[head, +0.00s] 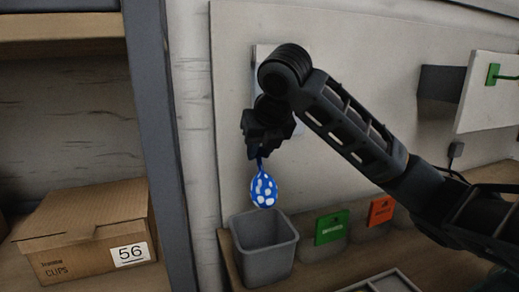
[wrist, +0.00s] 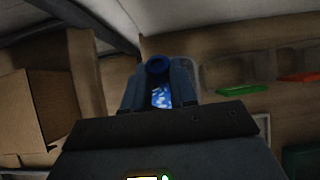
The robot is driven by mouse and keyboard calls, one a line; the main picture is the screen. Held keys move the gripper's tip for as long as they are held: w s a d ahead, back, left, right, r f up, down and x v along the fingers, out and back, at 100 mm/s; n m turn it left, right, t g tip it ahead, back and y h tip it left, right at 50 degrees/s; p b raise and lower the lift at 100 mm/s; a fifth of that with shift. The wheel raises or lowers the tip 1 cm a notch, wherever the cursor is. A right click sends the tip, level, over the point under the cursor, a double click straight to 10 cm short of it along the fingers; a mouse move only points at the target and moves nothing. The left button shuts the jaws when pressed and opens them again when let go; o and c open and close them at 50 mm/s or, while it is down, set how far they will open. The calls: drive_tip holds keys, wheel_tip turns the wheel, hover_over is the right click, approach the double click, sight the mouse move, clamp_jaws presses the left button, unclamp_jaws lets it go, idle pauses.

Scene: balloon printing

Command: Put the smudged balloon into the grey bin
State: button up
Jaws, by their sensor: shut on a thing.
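A blue balloon with white blotches (head: 264,190) hangs neck up from my gripper (head: 258,150). My gripper is shut on its neck. In the wrist view the blue neck (wrist: 158,66) shows between the fingers of my gripper (wrist: 159,85), with part of the spotted body below it. The grey bin (head: 265,262) stands on the shelf under the balloon. In the head view the balloon's bottom is just above the bin's back rim, seemingly over the opening. The exact depth is hard to tell. The bin's inside looks empty where it shows.
A green sign (head: 332,227) and an orange sign (head: 382,210) stand right of the bin. A cardboard box (head: 85,235) marked 56 sits on a shelf at the left, beyond a grey upright post (head: 165,140). A pale tray (head: 385,284) shows at the bottom edge.

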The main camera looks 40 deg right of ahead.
sight(260, 162)
drive_tip(key=shift+f+b, duration=4.2)
drive_tip(key=shift+f, duration=1.55)
drive_tip(key=o, duration=0.9)
drive_tip(key=shift+r, duration=0.1)
wheel_tip(260, 162, up, 8)
drive_tip(key=p, duration=0.6)
